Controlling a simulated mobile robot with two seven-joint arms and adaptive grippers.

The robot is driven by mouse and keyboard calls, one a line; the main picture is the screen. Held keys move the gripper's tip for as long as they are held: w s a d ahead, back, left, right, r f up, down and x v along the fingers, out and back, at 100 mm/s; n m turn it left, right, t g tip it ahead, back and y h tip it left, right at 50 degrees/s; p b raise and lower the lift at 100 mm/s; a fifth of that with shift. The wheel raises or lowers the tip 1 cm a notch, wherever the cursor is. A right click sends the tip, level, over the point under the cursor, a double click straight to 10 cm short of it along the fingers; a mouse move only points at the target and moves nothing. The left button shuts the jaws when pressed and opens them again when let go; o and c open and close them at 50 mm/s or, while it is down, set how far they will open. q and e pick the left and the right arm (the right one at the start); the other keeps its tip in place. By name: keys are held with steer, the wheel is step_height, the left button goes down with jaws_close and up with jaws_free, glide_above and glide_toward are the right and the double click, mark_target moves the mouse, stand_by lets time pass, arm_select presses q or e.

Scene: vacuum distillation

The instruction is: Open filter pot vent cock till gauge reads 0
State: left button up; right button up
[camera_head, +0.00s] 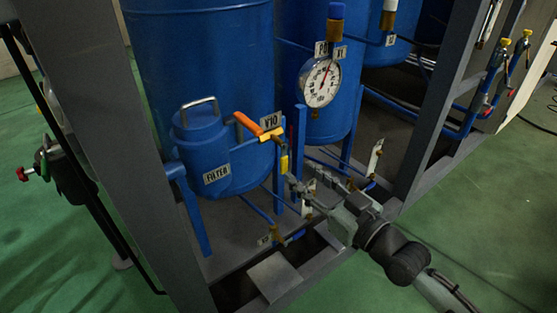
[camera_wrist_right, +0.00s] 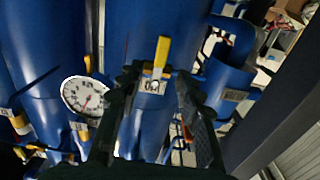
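The blue filter pot (camera_head: 206,150) has a FILTER label and stands at the left of the head view. Beside it is the V10 tag (camera_head: 271,120), with an orange lever (camera_head: 246,123) slanting up to the left and a yellow lever (camera_head: 284,163) hanging below. The round white gauge (camera_head: 320,84) is right of these; its needle points up and slightly right, its numbers too small to read. My right gripper (camera_head: 293,184) is just below the yellow lever. In the wrist view its fingers (camera_wrist_right: 160,92) are apart, with the yellow lever (camera_wrist_right: 161,55) beyond the gap; contact is unclear.
Grey frame posts (camera_head: 150,150) stand left and right of the blue vessels. Thin blue pipes and small valves run low behind my right gripper. A large blue tank (camera_head: 200,50) rises behind the pot. Green floor (camera_head: 480,230) is open at the right.

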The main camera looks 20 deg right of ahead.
mark_target(285, 162)
steer(key=x, duration=0.7)
steer(key=shift+w+f, duration=0.1)
jaws_close()
stand_by(0.3)
